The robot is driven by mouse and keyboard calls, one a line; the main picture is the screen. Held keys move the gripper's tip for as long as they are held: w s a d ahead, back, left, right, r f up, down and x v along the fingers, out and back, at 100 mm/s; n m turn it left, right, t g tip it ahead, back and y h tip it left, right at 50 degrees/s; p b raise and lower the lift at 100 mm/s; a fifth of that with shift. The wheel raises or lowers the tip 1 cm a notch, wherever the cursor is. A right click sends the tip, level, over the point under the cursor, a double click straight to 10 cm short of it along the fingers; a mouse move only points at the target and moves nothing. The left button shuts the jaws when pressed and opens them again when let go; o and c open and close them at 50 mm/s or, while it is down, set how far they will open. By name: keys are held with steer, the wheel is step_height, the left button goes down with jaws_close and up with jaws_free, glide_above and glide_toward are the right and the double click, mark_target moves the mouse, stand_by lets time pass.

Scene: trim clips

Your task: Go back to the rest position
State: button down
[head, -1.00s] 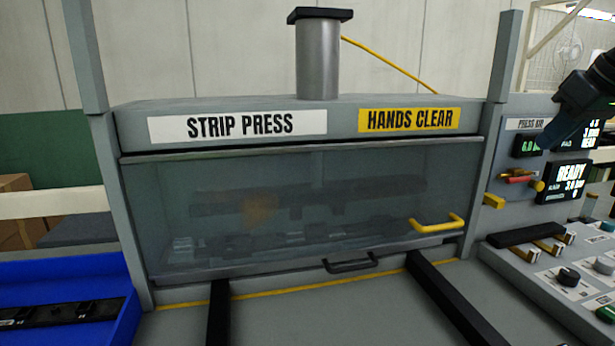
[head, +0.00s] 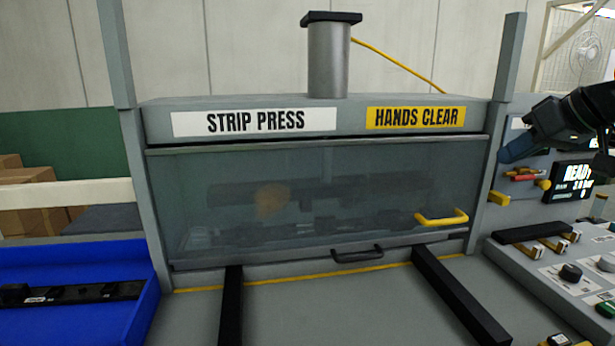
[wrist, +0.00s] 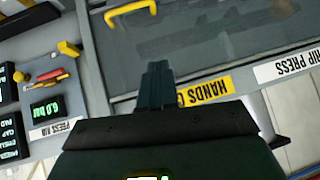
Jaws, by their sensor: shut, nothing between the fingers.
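My gripper (head: 506,155) is at the right edge of the head view, in front of the press's right post and the display panel. In the wrist view my gripper (wrist: 157,70) points toward the press front, with its fingers together and nothing between them. The strip press (head: 155,117) stands in the middle with its clear guard (head: 310,185) down. Behind the guard, dark parts and an orange-brown patch show dimly. The yellow handle (head: 441,217) is on the guard's right side, apart from my gripper.
A blue tray (head: 140,325) with a dark strip (head: 70,292) is at left. Two black rails (head: 455,300) run out from the press. The control panel (head: 540,262) with knobs is at right. A yellow hose (head: 400,65) runs behind the press. The air before the guard is clear.

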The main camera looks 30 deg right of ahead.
steer(key=w+a+f+m+t+y, duration=0.1)
steer(key=w+a+f+t, duration=0.1)
steer(key=w+a+f, duration=0.35)
steer(key=w+a+f+t+y, duration=0.1)
steer(key=w+a+f+t, duration=0.2)
steer(key=a, duration=0.5)
steer(key=s+a+f+m+t+h, duration=0.1)
steer(key=s+a+f+m+t, duration=0.2)
steer(key=a+f, duration=0.95)
steer(key=s+a+f+g+h, duration=0.1)
steer(key=s+a+f, duration=0.3)
steer(key=s, duration=0.4)
steer(key=s+a+f+g+h, duration=0.1)
steer(key=s+a+f, duration=0.4)
steer(key=s, duration=0.3)
steer(key=s+r+n+y, duration=0.15)
steer(key=s+n, duration=0.25)
steer(key=s, duration=0.6)
steer(key=s+r+n, duration=0.2)
steer(key=s+n, duration=0.1)
steer(key=s, duration=0.7)
step_height(320, 180, down, 10)
steer(key=b, duration=0.9)
steer(key=shift+a+r+b, duration=0.2)
steer(key=shift+a+b, duration=0.15)
steer(key=shift+a, duration=0.05)
steer(key=shift+w+d+r, duration=0.1)
steer(key=shift+d, duration=0.05)
